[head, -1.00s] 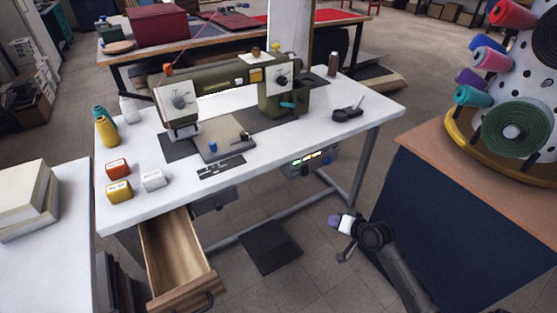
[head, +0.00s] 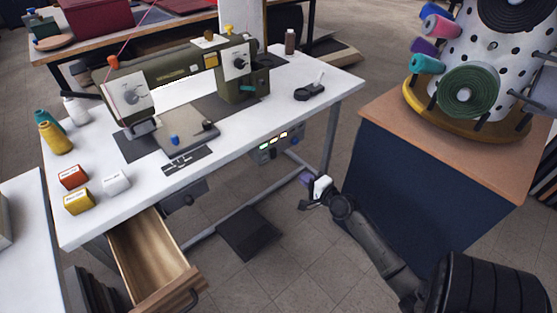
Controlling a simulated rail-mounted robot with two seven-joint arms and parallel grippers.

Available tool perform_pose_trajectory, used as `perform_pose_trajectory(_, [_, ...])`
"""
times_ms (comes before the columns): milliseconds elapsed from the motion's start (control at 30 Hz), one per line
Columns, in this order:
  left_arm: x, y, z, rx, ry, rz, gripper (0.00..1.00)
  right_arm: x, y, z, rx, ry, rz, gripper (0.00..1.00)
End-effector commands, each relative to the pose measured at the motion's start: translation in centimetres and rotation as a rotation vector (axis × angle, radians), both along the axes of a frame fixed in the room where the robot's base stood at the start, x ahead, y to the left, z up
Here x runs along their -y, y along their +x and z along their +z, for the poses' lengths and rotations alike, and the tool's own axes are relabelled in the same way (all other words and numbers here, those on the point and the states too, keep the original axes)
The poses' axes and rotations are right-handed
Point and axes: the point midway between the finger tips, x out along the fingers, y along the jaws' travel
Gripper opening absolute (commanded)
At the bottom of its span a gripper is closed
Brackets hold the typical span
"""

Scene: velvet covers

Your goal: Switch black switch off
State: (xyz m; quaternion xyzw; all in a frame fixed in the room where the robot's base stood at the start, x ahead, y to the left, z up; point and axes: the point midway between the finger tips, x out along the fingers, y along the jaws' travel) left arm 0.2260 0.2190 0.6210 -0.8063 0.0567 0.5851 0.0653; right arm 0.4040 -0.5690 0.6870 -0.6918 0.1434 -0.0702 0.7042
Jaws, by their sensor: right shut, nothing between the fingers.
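A control box (head: 276,147) with a row of lit switches hangs under the right part of the white sewing table's front edge. Which of its switches is the black one is too small to tell. A small black device with an upright lever (head: 311,89) sits on the tabletop at the right. My right gripper (head: 306,192) is shut and empty, below and to the right of the control box, in front of the table's right leg. It is apart from the box. My left gripper is out of view.
The white table (head: 330,100) carries an olive sewing machine (head: 180,72), thread cones and small boxes. An open wooden drawer (head: 150,262) juts out at the left. A black pedal (head: 247,234) lies on the floor. A dark-blue cabinet (head: 425,180) stands to the right.

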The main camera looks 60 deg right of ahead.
Motion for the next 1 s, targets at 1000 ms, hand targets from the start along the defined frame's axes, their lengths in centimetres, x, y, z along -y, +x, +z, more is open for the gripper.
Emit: perform_pose_trajectory(1000, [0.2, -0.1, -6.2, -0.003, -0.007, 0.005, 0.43, 4.0, 12.7, -1.6, -0.001, -0.002, 0.0, 0.0])
